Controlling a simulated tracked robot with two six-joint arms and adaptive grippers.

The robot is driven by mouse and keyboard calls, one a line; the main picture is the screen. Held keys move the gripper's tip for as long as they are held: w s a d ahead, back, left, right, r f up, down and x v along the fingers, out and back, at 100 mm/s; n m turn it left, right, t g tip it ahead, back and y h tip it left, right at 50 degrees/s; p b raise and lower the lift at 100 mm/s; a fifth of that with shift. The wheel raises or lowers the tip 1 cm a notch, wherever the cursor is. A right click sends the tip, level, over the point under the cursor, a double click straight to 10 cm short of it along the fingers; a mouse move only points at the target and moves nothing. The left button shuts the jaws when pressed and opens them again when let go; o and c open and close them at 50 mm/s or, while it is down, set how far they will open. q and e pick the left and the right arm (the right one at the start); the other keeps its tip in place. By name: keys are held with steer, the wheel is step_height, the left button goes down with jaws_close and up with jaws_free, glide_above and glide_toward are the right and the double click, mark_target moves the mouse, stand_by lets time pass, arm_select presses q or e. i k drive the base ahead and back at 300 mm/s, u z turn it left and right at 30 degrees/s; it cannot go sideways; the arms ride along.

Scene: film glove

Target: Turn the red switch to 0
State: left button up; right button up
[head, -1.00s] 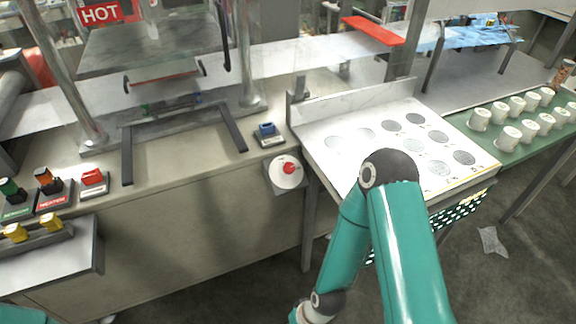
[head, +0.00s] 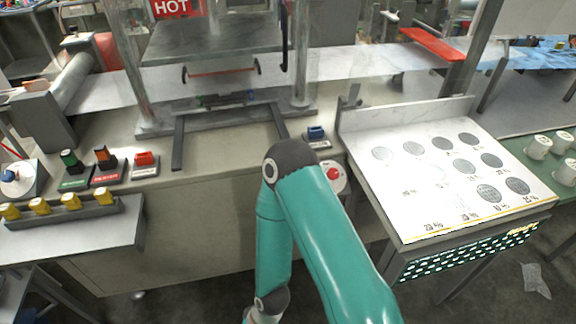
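A round red knob (head: 333,174) sits on a white dial (head: 340,186) on the bench front. My teal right arm covers the dial's left part, and I cannot read the dial's marks. A red rocker-like switch (head: 145,158) also stands on a dark base on the bench top at left, beside an orange switch (head: 102,155) and a green switch (head: 70,160); its label is too small to read. My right arm's elbow is just left of the red knob and its forearm runs down out of the picture. Neither gripper is in view.
A white sloped panel (head: 420,200) with grey discs is right of the dial. A small blue switch (head: 316,132) is above it. A press with a HOT sign (head: 172,8) stands behind. Yellow pieces (head: 71,201) line a shelf at left, near a blue-knobbed dial (head: 10,177).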

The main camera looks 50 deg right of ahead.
mark_target(332, 174)
steer(key=z, duration=0.75)
steer(key=i, duration=0.15)
steer(key=u, duration=2)
steer(key=k, duration=1)
steer(key=z, duration=1.25)
steer(key=i, duration=0.85)
steer(key=z, duration=0.05)
steer(key=k, duration=0.9)
steer(key=z, duration=0.1)
